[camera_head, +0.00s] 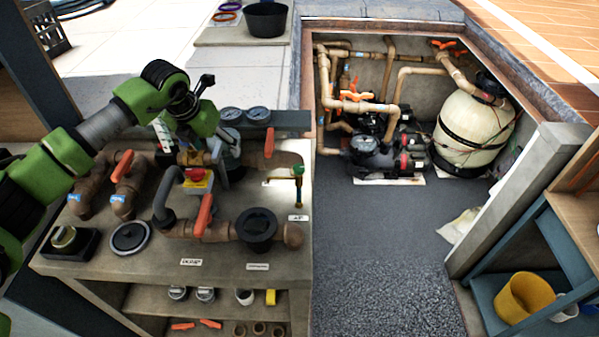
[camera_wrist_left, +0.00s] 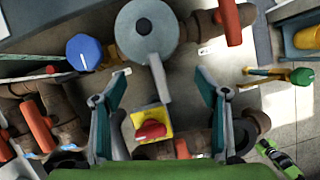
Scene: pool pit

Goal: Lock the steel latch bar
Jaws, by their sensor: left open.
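My left gripper (camera_head: 197,148) hangs over the pipework on the workbench, pointing down. In the left wrist view, its two teal fingers (camera_wrist_left: 161,76) are open and apart. A grey bar (camera_wrist_left: 158,80), which looks like the steel latch bar, runs from the hub of a round grey disc (camera_wrist_left: 146,32) down into the gap between the fingers. No finger visibly touches it. In the head view the gripper largely hides the bar. A red knob on a yellow plate (camera_wrist_left: 151,128) sits below the bar's end. A small green and black part of my right arm (camera_wrist_left: 280,158) shows at the lower right; its jaws are unclear.
Brown pipes with orange handles (camera_head: 204,214) crowd the workbench (camera_head: 225,265). A green-handled brass tap (camera_head: 298,172) stands near its right edge. A black-capped pipe fitting (camera_head: 257,226) is in front. The pit with the pump (camera_head: 375,158) and cream tank (camera_head: 470,130) lies to the right.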

